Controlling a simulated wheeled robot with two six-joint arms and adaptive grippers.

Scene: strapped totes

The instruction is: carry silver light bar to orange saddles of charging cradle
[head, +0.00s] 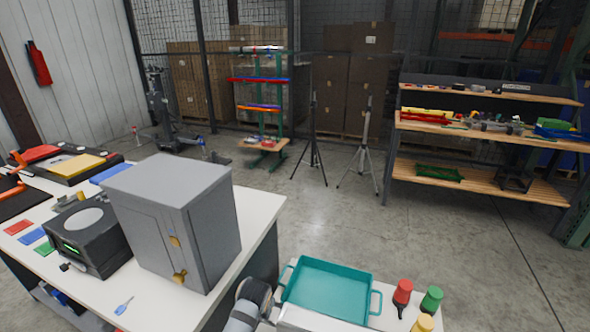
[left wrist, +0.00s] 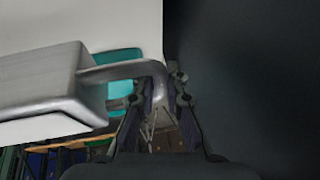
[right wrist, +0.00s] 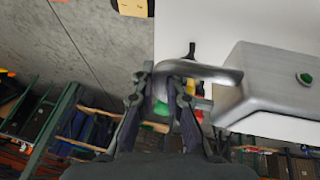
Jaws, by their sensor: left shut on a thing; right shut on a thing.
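The silver light bar is a boxy metal body with a looped handle at each end; one end (left wrist: 45,85) fills the left of the left wrist view, the other (right wrist: 275,85) the right of the right wrist view. My left gripper (left wrist: 162,90) is shut on one handle. My right gripper (right wrist: 168,85) is shut on the other handle. In the head view a silver strip of the bar (head: 305,319) shows at the bottom edge. Orange saddles (head: 14,186) stand on a dark base at the far left of the white table, partly cut off.
A grey cabinet (head: 175,220) and a black box with a green display (head: 90,238) stand on the white table (head: 255,215). A teal tray (head: 328,290) and red, green and yellow-topped items (head: 402,292) sit at lower right. Open floor lies beyond.

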